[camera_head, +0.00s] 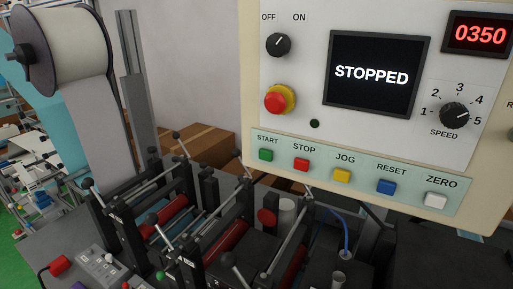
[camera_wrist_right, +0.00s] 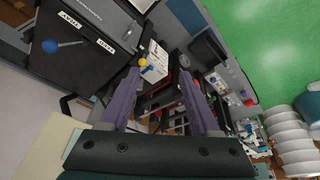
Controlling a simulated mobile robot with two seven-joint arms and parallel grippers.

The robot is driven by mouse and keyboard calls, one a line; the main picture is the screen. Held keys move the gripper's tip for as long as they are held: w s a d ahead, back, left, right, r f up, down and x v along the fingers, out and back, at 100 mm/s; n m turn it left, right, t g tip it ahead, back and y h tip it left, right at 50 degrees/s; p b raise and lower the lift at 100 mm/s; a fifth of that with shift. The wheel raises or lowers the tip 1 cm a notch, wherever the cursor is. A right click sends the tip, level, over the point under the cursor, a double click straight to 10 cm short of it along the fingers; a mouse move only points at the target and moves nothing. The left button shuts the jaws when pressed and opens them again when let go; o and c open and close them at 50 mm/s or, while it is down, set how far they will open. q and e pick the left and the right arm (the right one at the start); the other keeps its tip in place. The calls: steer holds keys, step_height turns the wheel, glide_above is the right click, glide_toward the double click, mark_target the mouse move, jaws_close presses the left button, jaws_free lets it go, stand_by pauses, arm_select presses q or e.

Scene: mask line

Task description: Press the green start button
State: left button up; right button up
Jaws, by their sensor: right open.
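The green start button (camera_head: 265,155) is at the left end of a row of buttons on the machine's control panel (camera_head: 350,15) in the head view, under the label START. Nothing covers it. The panel screen (camera_head: 373,75) reads STOPPED. My right gripper (camera_wrist_right: 158,76) shows only in the right wrist view; its two purple-grey fingers are apart with nothing held between them. The green start button cannot be made out in that view, so the distance from the gripper to it is unclear. My left gripper is in neither view.
Right of the start button are the red stop button (camera_head: 301,165), yellow jog button (camera_head: 342,175), blue reset button (camera_head: 386,187) and white zero button (camera_head: 435,200). A red emergency knob (camera_head: 276,103) sits above. Rollers and rods stand below. A large material roll (camera_head: 68,48) is at upper left.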

jaws_close()
stand_by(1.4)
